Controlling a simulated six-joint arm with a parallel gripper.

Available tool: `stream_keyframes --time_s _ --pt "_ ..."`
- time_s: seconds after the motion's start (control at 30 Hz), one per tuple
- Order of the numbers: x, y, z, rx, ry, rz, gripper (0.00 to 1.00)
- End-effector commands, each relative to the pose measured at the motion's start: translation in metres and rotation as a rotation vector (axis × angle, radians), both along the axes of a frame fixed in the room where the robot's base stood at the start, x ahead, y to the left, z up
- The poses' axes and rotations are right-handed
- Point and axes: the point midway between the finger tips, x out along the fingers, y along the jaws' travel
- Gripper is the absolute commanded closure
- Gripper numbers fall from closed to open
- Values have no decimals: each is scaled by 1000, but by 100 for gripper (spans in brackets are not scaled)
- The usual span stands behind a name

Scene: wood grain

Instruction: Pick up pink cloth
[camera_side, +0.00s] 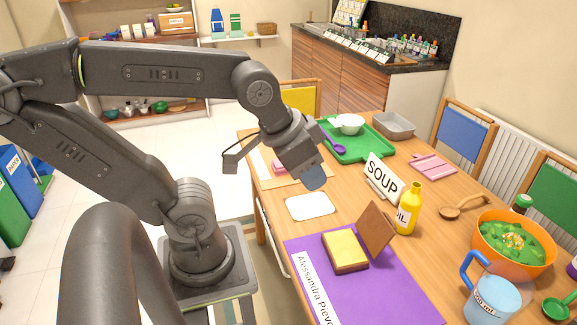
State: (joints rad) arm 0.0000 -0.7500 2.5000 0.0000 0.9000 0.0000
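My gripper (313,179) points down over the left part of the table, above and behind a white card. It is well to the left of the folded pink cloth. Its fingers overlap from this side, so their opening cannot be made out. I see nothing held in it.
The soup sign (384,178) and a yellow oil bottle (408,209) stand between my gripper and the folded cloth. The green tray (371,151) holds a white bowl and a purple spoon. A purple mat (375,298) carries a sponge and a brown board. An orange bowl (535,262) stands right.

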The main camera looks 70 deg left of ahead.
Motion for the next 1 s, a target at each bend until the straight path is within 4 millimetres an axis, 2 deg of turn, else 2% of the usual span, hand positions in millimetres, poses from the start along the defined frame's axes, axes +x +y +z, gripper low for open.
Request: stream_keyframes --time_s 0.07,0.7,0.9,1.0 --pt "0 0 0 0 0 0 61" --pt "0 0 0 0 0 0 1" --pt "0 0 0 1 1 0 1" --pt "8 5 4 8 10 6 1"
